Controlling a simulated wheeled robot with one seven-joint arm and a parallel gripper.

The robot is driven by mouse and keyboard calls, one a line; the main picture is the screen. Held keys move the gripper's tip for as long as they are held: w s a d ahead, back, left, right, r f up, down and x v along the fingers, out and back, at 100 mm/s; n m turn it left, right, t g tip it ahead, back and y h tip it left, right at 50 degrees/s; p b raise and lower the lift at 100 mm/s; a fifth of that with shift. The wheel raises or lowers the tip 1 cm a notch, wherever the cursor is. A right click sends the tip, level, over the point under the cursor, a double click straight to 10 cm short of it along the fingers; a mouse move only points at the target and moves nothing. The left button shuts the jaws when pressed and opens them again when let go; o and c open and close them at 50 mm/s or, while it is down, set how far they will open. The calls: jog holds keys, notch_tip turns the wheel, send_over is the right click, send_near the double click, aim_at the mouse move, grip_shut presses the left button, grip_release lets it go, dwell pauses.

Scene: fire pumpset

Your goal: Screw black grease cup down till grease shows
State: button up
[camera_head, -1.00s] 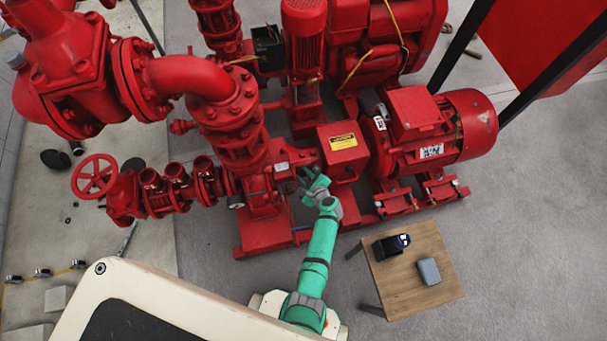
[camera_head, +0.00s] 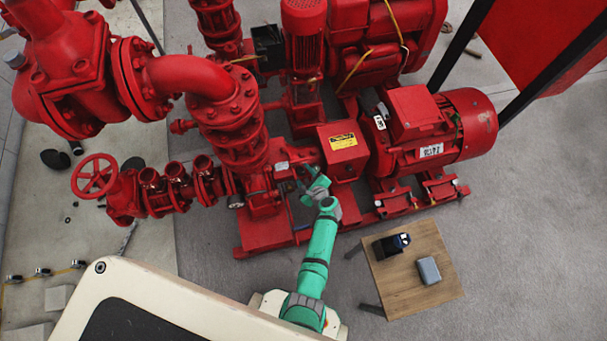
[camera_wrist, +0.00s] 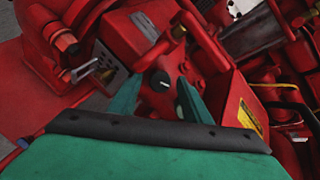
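The black grease cup (camera_wrist: 160,81) shows in the wrist view as a small round black cap with a light mark, on the red pump bearing housing. My gripper (camera_wrist: 157,97) has its two green fingers apart, one on each side of the cup in the picture. I cannot tell whether the fingertips touch it. In the head view my gripper (camera_head: 309,182) is at the pump, just left of the red box with the yellow label. The cup is not clear there. No grease can be made out.
The red guard box (camera_head: 343,150) stands close right of my gripper, with the red motor (camera_head: 465,120) beyond. The red handwheel (camera_head: 94,176) and valves are at left. A small wooden table (camera_head: 440,283) with two items stands at front right.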

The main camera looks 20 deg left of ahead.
jog(key=shift+s, duration=0.1)
jog(key=v, duration=1)
jog(key=shift+d+r, duration=0.25)
jog(key=shift+d, duration=0.05)
jog(key=shift+s, duration=0.2)
